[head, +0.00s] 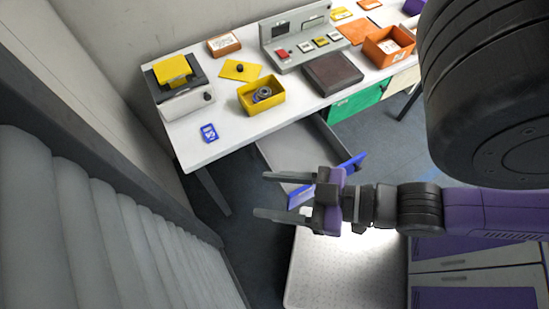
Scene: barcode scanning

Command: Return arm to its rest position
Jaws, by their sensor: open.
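My gripper (264,196) is at the lower middle of the head view. Its two dark fingers point left and stand apart, with nothing between them. My arm reaches in from the right edge, with purple and black links. The gripper is in front of the white table (205,155) and appears to overlap an open grey drawer (285,150) with blue edges. No fingertip appears to touch an object.
On the table are a white-and-black device with a yellow top (175,70), a yellow bin (255,103) holding a round part, a blue card (209,132), a brown box (332,73), a grey panel (290,45) and an orange bin (388,46). A ribbed grey wall (90,230) stands left.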

